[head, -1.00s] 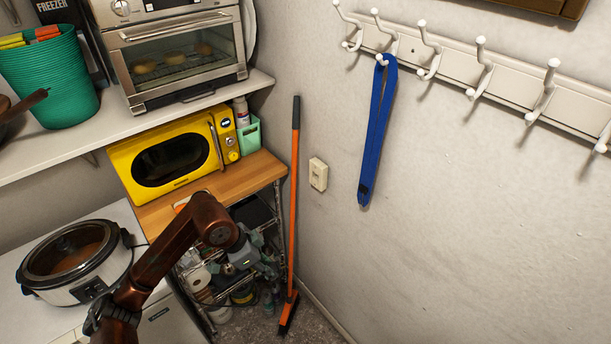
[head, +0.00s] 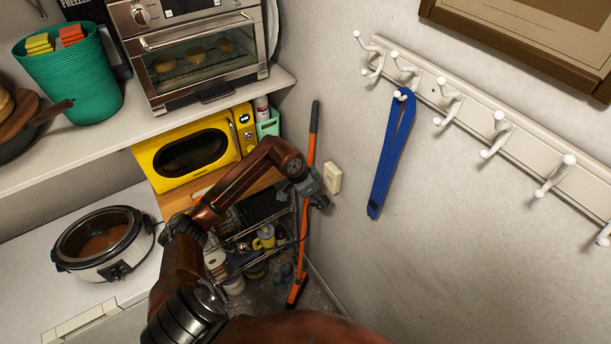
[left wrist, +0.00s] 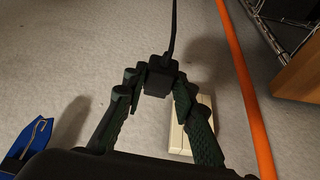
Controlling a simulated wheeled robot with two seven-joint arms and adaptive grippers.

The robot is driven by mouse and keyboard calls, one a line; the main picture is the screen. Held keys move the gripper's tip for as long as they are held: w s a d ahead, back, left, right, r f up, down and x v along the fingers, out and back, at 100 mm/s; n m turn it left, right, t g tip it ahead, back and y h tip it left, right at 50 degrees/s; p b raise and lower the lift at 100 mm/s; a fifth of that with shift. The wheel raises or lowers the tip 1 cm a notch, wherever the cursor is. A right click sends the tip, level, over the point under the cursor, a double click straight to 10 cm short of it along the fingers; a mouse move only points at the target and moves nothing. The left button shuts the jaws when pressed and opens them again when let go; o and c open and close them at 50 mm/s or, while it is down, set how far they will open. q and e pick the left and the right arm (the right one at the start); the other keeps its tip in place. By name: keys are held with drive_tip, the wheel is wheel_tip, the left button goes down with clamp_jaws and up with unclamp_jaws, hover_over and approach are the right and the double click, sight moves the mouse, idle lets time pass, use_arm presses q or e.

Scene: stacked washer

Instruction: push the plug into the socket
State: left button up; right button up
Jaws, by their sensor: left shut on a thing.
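The socket (head: 333,178) is a cream plate on the wall, right of the broom handle. My left gripper (head: 320,200) is just beside the socket's lower left in the head view. In the left wrist view, my left gripper (left wrist: 157,82) is shut on a black plug (left wrist: 159,76), with its cord running up. The socket (left wrist: 206,102) shows there to the right of the plug, partly hidden by the right finger. The plug's prongs are not visible, and I cannot tell its distance from the wall. My right gripper is not in view.
An orange broom (head: 299,255) leans beside the socket, left of it. A wire shelf rack (head: 240,240) and yellow microwave (head: 190,152) stand further left. A blue strap (head: 390,155) hangs from the hook rail. The wall below is bare.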

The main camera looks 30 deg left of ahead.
use_arm(q)
drive_tip(key=w+a+n+p, duration=0.1)
drive_tip(key=a+n+p, duration=0.15)
drive_tip(key=a, duration=0.35)
drive_tip(key=shift+m+y, duration=0.35)
drive_tip(key=shift+y, duration=0.05)
drive_tip(key=shift+w+d+r+b, duration=0.1)
drive_tip(key=shift+w+d+b, duration=0.2)
drive_tip(key=shift+w, duration=0.55)
drive_tip(key=shift+w+d+f+b, duration=0.1)
drive_tip(key=shift+w+d+b, duration=0.15)
drive_tip(key=shift+w, duration=0.55)
drive_tip(key=shift+w+d+r+b, duration=0.1)
drive_tip(key=shift+w+d+b, duration=0.2)
drive_tip(key=shift+w, duration=0.55)
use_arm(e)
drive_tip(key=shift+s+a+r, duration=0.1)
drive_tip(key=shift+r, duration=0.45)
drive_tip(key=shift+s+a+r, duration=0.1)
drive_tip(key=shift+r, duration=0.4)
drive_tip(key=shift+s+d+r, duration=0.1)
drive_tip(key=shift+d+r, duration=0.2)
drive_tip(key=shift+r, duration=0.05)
use_arm(q)
drive_tip(key=shift+r+p, duration=0.1)
drive_tip(key=shift+p, duration=0.45)
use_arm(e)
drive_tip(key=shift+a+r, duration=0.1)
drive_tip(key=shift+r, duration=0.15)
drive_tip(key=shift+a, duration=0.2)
